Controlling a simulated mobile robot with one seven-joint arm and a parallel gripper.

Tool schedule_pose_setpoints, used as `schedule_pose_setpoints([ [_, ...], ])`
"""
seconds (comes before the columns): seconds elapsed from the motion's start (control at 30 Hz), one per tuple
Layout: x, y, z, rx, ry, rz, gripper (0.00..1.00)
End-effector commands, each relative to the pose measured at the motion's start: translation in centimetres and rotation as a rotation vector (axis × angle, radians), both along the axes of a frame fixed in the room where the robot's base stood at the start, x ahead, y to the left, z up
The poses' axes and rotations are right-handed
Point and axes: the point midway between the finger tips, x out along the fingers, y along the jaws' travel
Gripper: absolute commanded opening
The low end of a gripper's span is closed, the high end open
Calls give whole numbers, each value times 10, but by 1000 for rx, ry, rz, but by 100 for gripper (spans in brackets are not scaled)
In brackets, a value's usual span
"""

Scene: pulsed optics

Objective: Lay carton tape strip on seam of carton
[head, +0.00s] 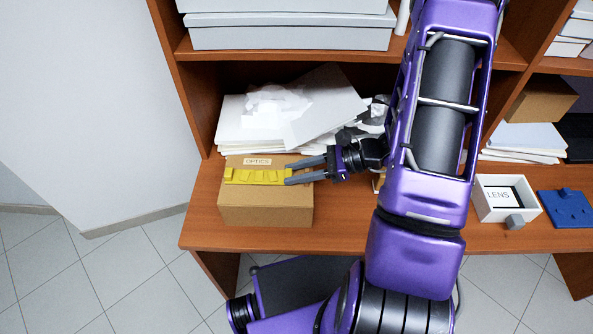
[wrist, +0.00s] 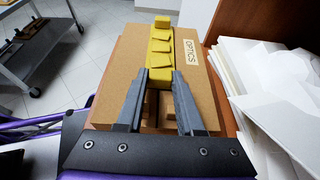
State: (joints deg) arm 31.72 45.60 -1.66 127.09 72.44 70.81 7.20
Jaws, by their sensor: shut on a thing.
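The carton (head: 265,208) is a brown box with a white OPTICS label (head: 257,161), standing at the left front of the wooden desk. The carton tape strip (head: 255,177) is yellow with raised blocks and lies lengthwise over the carton top. My gripper (head: 289,174) is shut on the strip's right end in the head view. In the wrist view the fingers (wrist: 162,77) hold its near end, and the strip (wrist: 161,48) runs away along the carton top (wrist: 205,83). A dark gap shows between the fingers; the strip hides the seam beyond. I cannot tell whether the strip touches the carton.
White paper stacks (head: 285,110) lie behind the carton, close to my gripper. A white LENS box (head: 507,211), a small grey block (head: 515,222) and a blue tray (head: 567,209) are at the right. Shelf boxes (head: 290,30) are above. A trolley (wrist: 40,40) shows in the wrist view.

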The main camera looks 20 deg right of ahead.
Motion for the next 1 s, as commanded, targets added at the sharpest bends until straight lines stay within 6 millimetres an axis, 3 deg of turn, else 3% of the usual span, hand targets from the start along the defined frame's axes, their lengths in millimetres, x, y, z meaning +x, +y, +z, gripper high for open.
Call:
schedule_pose_setpoints([
  [0.07,0,0,-2,0,0,0,0],
  [0.1,0,0,-1,0,0,0,41],
  [0.27,0,0,-1,0,0,0,70],
  [0.67,-1,-6,2,-1,0,-2,71],
  [0.77,-5,-19,7,-3,-2,-3,71],
  [1.0,-20,-68,29,-3,-3,-5,71],
])
